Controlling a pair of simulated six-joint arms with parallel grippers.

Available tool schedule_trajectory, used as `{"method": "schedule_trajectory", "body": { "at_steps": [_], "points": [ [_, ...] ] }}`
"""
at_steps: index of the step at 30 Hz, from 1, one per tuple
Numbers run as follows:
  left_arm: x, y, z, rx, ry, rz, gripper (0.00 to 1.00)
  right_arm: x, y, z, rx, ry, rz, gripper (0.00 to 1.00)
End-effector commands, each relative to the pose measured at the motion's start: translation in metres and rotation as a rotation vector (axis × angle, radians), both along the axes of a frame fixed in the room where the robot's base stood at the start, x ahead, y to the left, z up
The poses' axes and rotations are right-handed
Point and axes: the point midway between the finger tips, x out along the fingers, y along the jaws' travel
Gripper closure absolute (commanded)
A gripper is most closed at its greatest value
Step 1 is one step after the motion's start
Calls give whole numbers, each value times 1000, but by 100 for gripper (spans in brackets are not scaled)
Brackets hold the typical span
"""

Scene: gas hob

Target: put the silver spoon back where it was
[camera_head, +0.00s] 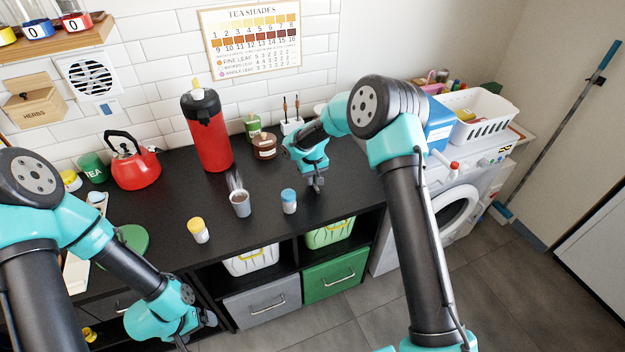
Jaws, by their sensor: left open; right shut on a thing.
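My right gripper (316,184) points down over the black counter (165,205), behind and to the right of a blue-lidded jar (289,201). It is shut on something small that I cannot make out. I cannot pick out the silver spoon clearly anywhere. A grey cup (240,204) with steam above it stands left of the blue-lidded jar. A white holder (291,126) with two thin brown-topped handles stands against the wall, behind my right gripper. My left gripper (207,319) is open, low in front of the counter's front edge.
A yellow-lidded jar (198,231) stands near the front edge. A tall red flask (207,135), red kettle (133,163), brown jar (264,146) and green tin (252,126) stand behind. A white basket (478,118) sits on the washing machine at right.

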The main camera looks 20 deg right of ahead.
Motion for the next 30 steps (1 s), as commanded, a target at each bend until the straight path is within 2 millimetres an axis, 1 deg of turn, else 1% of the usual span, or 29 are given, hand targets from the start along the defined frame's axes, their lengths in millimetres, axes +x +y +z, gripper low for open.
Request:
{"method": "schedule_trajectory", "body": {
  "at_steps": [1, 3, 13, 14, 21, 30],
  "points": [
    [0, 0, 0, 0, 0, 0, 10, 0, 0, -5, 0, 1, 1, 100],
    [0, 0, 0, 0, 0, 0, 10, 0, 0, -7, 0, 0, 1, 100],
    [0, 0, 0, 0, 0, 0, 10, 0, 0, -9, 0, 0, 1, 100],
    [0, 0, 0, 0, 0, 0, 10, 0, 0, -9, 0, 0, 1, 83],
    [0, 0, 0, 0, 0, 0, 10, 0, 0, -8, 0, 0, 1, 60],
    [0, 0, 0, 0, 0, 0, 10, 0, 0, -7, 0, -1, 1, 60]
  ]
}}
